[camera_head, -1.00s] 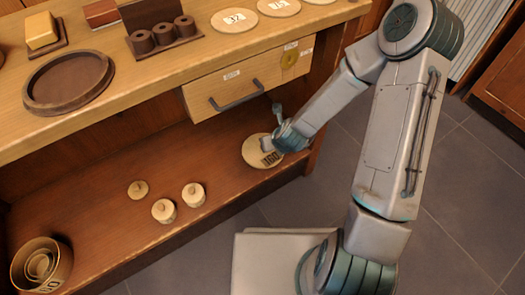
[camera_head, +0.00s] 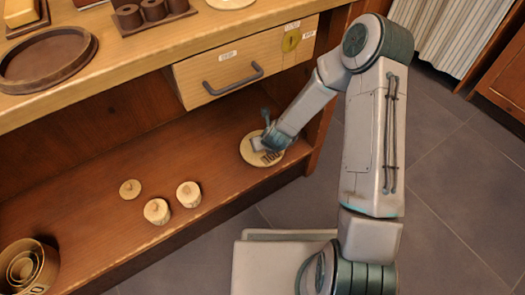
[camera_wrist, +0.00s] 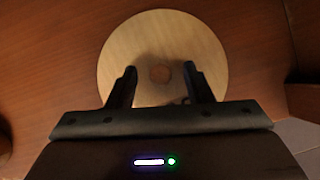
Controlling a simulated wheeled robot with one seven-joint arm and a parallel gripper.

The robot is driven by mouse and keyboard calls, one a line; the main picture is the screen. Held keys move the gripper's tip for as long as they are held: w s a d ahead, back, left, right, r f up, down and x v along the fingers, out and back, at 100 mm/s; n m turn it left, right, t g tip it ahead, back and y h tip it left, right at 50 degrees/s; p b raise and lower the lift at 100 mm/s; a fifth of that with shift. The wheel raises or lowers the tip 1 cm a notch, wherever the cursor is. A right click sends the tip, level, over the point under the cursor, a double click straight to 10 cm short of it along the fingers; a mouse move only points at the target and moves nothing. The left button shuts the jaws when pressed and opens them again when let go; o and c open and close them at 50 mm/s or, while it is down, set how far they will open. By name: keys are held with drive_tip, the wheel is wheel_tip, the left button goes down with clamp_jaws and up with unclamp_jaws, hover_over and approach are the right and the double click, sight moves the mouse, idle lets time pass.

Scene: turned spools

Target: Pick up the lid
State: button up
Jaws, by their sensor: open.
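A pale round wooden lid (camera_head: 248,152) with dark marks near its front edge lies on the lower shelf, below the drawer. In the wrist view the lid (camera_wrist: 160,30) fills the upper middle, with a small round darker knob (camera_wrist: 160,73) at its centre. My gripper (camera_wrist: 160,70) is open, with one finger on each side of the knob and a gap showing on both sides. In the head view my gripper (camera_head: 268,142) is over the lid and hides part of it. Whether the fingertips touch the lid cannot be told.
Two small lidded pots (camera_head: 157,211) and a small knobbed disc (camera_head: 130,189) stand left on the lower shelf (camera_head: 90,235). Nested round boxes (camera_head: 28,268) are at the far left. The closed drawer (camera_head: 240,62) and worktop overhang the shelf. A shelf post (camera_head: 322,125) is close on the right.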

clamp_jaws()
